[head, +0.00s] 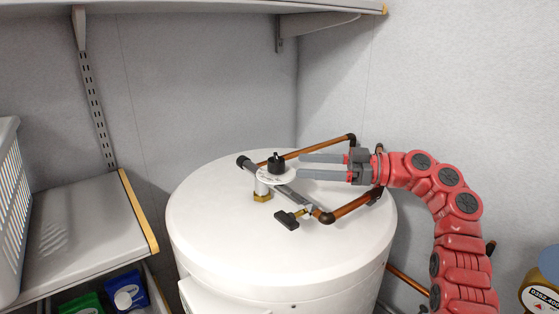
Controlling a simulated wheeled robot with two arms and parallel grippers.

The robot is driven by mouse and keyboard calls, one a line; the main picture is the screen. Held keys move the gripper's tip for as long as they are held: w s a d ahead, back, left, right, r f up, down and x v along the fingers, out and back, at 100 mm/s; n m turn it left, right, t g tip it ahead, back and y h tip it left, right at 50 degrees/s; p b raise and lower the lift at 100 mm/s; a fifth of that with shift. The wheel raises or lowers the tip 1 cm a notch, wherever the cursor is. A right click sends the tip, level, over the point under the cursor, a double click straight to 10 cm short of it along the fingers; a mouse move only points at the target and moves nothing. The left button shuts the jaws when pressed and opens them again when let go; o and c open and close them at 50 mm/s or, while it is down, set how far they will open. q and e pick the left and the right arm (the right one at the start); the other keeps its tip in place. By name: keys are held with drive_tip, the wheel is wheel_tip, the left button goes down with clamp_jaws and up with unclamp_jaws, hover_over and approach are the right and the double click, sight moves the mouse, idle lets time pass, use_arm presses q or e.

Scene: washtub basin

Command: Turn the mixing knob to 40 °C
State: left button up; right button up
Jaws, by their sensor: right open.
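The mixing knob (276,161) is black and stands upright on a round white dial (277,177) above a brass fitting on top of the white tank (215,220). Any marks on the dial are too small to read. My right gripper (300,166) comes in from the right with its two grey fingers apart and level. Its fingertips are close to the right side of the knob and dial. I cannot tell whether they touch. Nothing is between the fingers. My left gripper is not in view.
Copper pipes (318,147) run behind and to the right of the gripper. A black-handled valve (287,220) sits in front of the dial. A grey shelf (85,220) with a white basket (9,210) stands at left. Another shelf (200,6) hangs above.

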drive_tip(key=s+d, duration=0.1)
drive_tip(key=d, duration=0.6)
drive_tip(key=shift+a, duration=0.1)
